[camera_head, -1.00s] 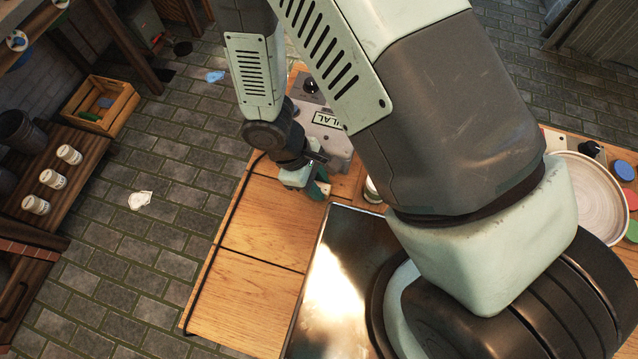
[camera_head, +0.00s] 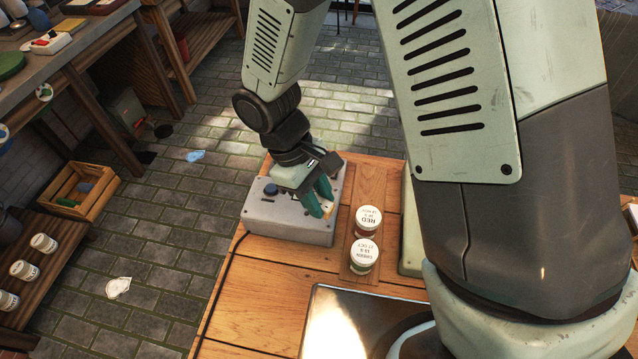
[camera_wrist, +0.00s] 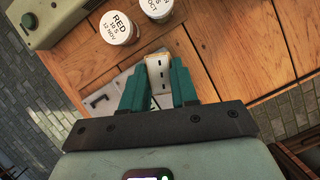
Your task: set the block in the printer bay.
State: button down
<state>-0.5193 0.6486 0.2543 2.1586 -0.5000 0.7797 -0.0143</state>
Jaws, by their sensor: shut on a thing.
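My gripper (camera_head: 322,206) has teal fingers and is shut on a small pale tan block (camera_wrist: 158,72). In the wrist view the block has dark slots on its face and sticks out a little past the fingertips. In the head view only a tan end of the block (camera_head: 328,212) shows. A grey box with a blue knob (camera_head: 288,224), which looks like the printer, sits on the wooden table below and behind my gripper. A dark slot-like mark shows on a grey surface (camera_wrist: 106,98) beside the fingers in the wrist view. I cannot tell whether the block touches the box.
Two white-lidded jars, RED (camera_head: 368,220) and GREEN (camera_head: 364,254), stand on a wooden strip right of the grey box. A pale green case (camera_head: 410,232) is beyond them. A shiny dark panel (camera_head: 340,320) lies in front. Bare table (camera_head: 262,290) is at front left.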

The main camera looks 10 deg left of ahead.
jog(key=w+d+r+m+g+y, duration=0.3)
jog(key=w+d+r+m, duration=0.8)
jog(key=w+d+r, duration=0.45)
jog(key=w+a+f+n+t+h, duration=0.1)
jog(key=a+f+n, duration=0.4)
jog(key=a+f, duration=0.1)
jog(key=w+a+f+n+t+h, duration=0.1)
jog(key=a+f+n+t, duration=0.1)
jog(key=a+f+n, duration=0.3)
jog(key=w+a+f+n+t+h, duration=0.1)
jog(key=a+f+n, duration=0.4)
jog(key=f, duration=0.6)
jog(key=shift+a+f, duration=0.25)
jog(key=shift+a, duration=0.8)
jog(key=shift+f, duration=2.05)
jog(key=shift+f, duration=0.2)
jog(key=c, duration=0.9)
grip_release()
jog(key=shift+o, duration=0.2)
